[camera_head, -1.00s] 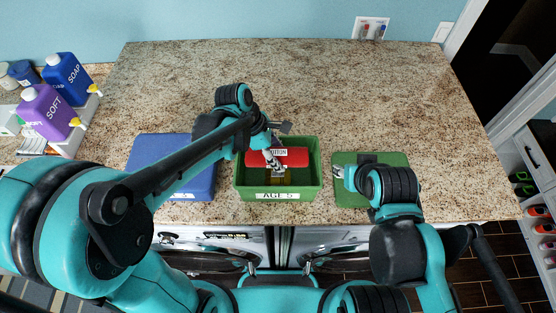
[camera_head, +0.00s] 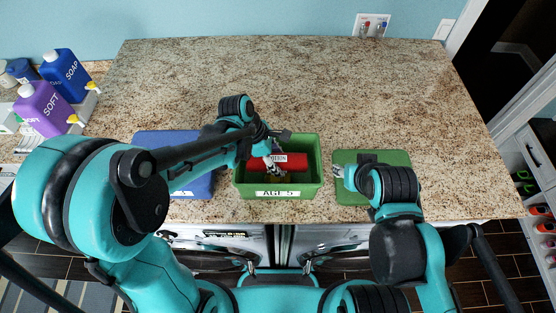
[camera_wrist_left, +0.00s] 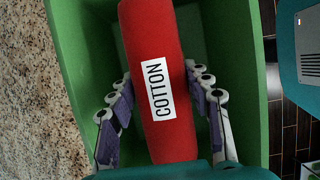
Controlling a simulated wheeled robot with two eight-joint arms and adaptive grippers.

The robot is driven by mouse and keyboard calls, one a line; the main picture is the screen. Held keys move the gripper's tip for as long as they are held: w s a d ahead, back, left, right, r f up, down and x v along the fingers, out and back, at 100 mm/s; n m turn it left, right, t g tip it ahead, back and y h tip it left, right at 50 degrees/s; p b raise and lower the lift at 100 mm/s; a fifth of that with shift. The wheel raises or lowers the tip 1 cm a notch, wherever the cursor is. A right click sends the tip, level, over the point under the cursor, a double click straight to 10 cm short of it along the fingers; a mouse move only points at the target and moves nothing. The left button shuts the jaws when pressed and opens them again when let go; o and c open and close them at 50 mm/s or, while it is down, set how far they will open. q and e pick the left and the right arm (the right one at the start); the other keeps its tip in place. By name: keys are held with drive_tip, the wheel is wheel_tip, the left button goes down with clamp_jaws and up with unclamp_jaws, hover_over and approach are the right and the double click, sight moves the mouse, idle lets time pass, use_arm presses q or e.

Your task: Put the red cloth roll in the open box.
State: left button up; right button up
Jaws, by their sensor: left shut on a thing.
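The red cloth roll (camera_head: 294,163), with a white COTTON label, lies within the walls of the open green box (camera_head: 276,193), marked AGE 5. It also shows in the left wrist view (camera_wrist_left: 152,35), running lengthwise with the green box (camera_wrist_left: 80,60) around it. My left gripper (camera_head: 271,164) reaches into the box and is shut on the roll, with fingers on both sides of it (camera_wrist_left: 160,80). Whether the roll touches the box floor I cannot tell. My right gripper (camera_head: 341,172) is beside the box at its right; its jaws are too small to read.
A blue lid-like panel (camera_head: 195,186) lies left of the box and a green one (camera_head: 349,194) lies right. Purple SOFT (camera_head: 45,108) and blue SOAP (camera_head: 66,75) bottles stand at far left. The countertop (camera_head: 300,80) behind the box is clear.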

use_arm(q)
drive_tip(key=o, duration=1.2)
drive_tip(key=shift+r+p, duration=1)
drive_tip(key=v, duration=1.1)
drive_tip(key=shift+s+a+r+m+t+y, duration=0.1)
drive_tip(key=shift+s+a+m+t+y, duration=0.95)
drive_tip(key=shift+a+m, duration=1.6)
drive_tip(key=shift+s+a+f+m+t+y, duration=0.1)
drive_tip(key=shift+s+a+m+t+y, duration=0.3)
drive_tip(key=shift+s+a+m+t, duration=2.1)
drive_tip(key=shift+s+a+r+m+t+y, duration=0.1)
drive_tip(key=shift+s+a+m+y, duration=1.2)
drive_tip(key=shift+m, duration=2.55)
drive_tip(key=shift+w+a+h, duration=0.4)
drive_tip(key=shift+w+h, duration=0.1)
drive_tip(key=shift+h, duration=0.05)
